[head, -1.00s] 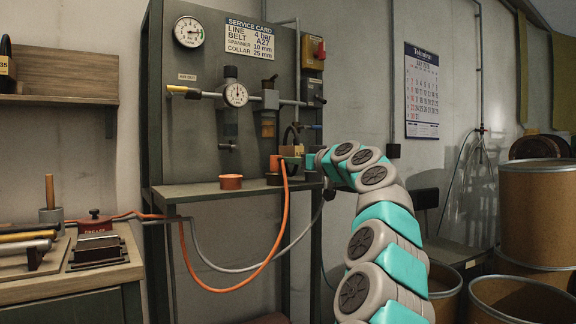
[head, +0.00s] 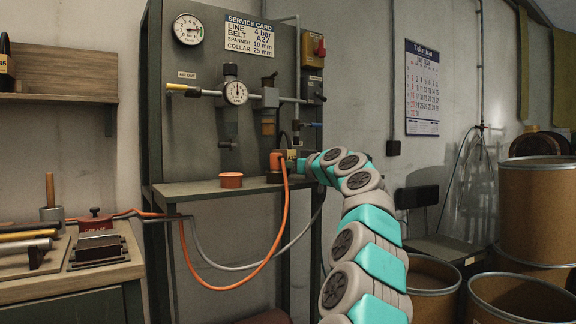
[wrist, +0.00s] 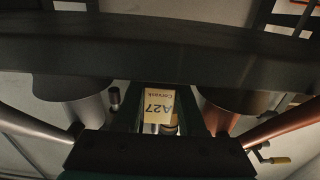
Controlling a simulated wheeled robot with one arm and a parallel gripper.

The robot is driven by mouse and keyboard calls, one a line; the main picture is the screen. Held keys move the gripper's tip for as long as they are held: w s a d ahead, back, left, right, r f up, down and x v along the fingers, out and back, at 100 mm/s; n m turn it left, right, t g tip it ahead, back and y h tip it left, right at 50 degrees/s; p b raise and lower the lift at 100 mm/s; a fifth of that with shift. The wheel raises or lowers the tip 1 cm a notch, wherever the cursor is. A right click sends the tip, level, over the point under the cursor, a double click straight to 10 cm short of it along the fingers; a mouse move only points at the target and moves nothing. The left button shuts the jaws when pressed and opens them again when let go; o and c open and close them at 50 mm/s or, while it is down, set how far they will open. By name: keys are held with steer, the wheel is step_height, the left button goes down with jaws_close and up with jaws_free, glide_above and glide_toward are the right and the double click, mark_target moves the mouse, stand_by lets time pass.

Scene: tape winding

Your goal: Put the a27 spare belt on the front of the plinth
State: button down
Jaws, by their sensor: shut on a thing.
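My gripper (head: 291,161) is at the right end of the grey stand's shelf, in front of the panel, and is small in the head view. It is shut on the A27 spare belt, a thin black loop (head: 285,138) with a yellowish tag. In the wrist view the A27 label (wrist: 158,104) sits between the fingers, its lettering upside down. A wide dark band crosses the top of the wrist view; I cannot tell whether it is belt or stand. I cannot tell for certain which part is the plinth.
An orange hose (head: 262,262) hangs close to my gripper. Pipes and a gauge (head: 235,92) project from the panel above. A workbench (head: 85,285) is at left and drums (head: 538,205) at right.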

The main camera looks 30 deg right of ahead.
steer(key=shift+f, duration=0.1)
steer(key=c, duration=0.8)
jaws_free()
steer(key=shift+o, duration=0.2)
steer(key=shift+s+r, duration=0.15)
steer(key=shift+r, duration=0.05)
